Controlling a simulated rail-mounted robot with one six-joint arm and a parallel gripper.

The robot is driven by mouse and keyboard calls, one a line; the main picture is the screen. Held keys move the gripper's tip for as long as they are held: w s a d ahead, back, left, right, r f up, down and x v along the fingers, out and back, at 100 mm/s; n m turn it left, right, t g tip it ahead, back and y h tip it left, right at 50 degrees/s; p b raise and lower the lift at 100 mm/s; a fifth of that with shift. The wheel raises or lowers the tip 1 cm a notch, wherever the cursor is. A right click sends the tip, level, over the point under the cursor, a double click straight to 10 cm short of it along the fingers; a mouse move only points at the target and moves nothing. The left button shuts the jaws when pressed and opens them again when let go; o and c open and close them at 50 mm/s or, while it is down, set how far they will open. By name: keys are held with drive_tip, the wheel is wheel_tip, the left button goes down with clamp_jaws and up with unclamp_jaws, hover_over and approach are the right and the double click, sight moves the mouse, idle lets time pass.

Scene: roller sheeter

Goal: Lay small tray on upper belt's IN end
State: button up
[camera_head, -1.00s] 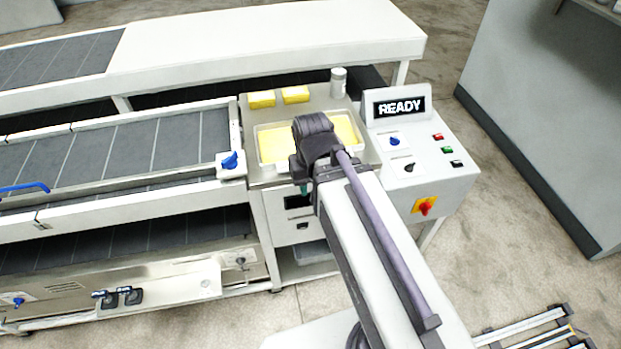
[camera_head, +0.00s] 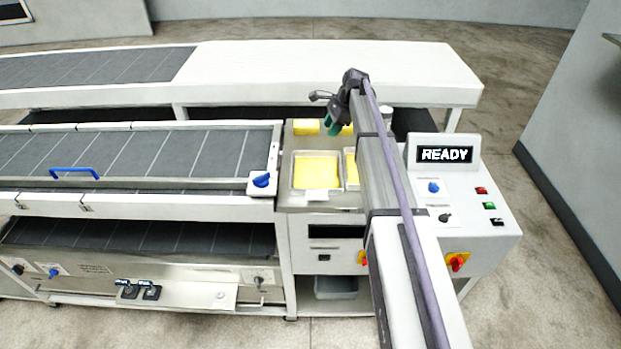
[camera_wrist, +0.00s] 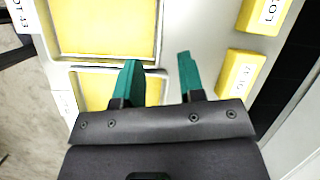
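Two shallow trays with yellow contents lie side by side on the metal worktop. The left tray (camera_head: 317,171) shows fully in the head view; the right tray (camera_head: 351,168) is mostly behind my arm. Both show in the wrist view, one at the top (camera_wrist: 103,28) and one (camera_wrist: 90,90) partly behind a finger. The upper belt (camera_head: 150,152) is grey and bare, left of the worktop; a lower belt (camera_head: 140,236) runs beneath.
Yellow blocks (camera_head: 306,127) stand at the worktop's back; one (camera_wrist: 240,75) carries a LOT label. A control box (camera_head: 462,195) reading READY is at the right. A blue knob (camera_head: 262,180) and blue handle (camera_head: 74,172) are by the upper belt. A white table (camera_head: 330,70) stands behind.

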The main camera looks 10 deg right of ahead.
drive_tip(key=m, duration=0.3)
drive_tip(key=b, duration=0.6)
hover_over(322, 157)
drive_tip(key=f, duration=0.5)
drive_tip(key=shift+d+f, duration=0.2)
drive_tip(key=shift+a, duration=0.15)
drive_tip(key=b+x, duration=0.4)
drive_tip(key=x, duration=0.1)
drive_tip(key=shift+w+f, duration=0.2)
drive_tip(key=shift+r, duration=0.3)
clamp_jaws()
